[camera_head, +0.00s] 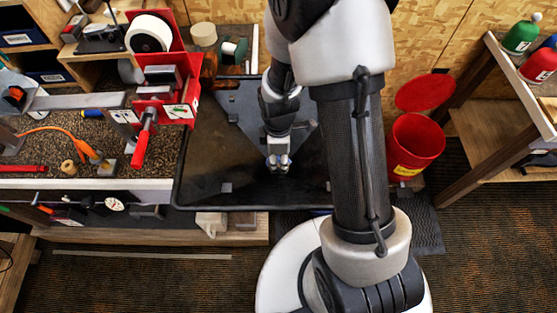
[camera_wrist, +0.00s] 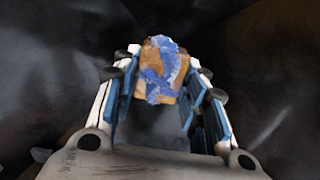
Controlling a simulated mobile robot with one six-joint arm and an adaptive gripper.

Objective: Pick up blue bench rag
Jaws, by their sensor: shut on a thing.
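The blue bench rag (camera_wrist: 160,72) shows in the wrist view as a small crumpled blue thing with tan-brown patches. It sits between the fingertips of my gripper (camera_wrist: 158,85), which is shut on it. In the head view my gripper (camera_head: 278,163) points down over the wide black tray (camera_head: 225,195), near its middle. The rag can hardly be made out there, being hidden by the fingers. I cannot tell from these views whether the rag touches the tray.
A cluttered bench (camera_head: 60,183) with tools stands at the left, with a red rack (camera_head: 180,60) at the tray's left edge. A red bin (camera_head: 416,145) stands to the right of my arm. A wooden shelf (camera_head: 490,130) with bottles is at the far right.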

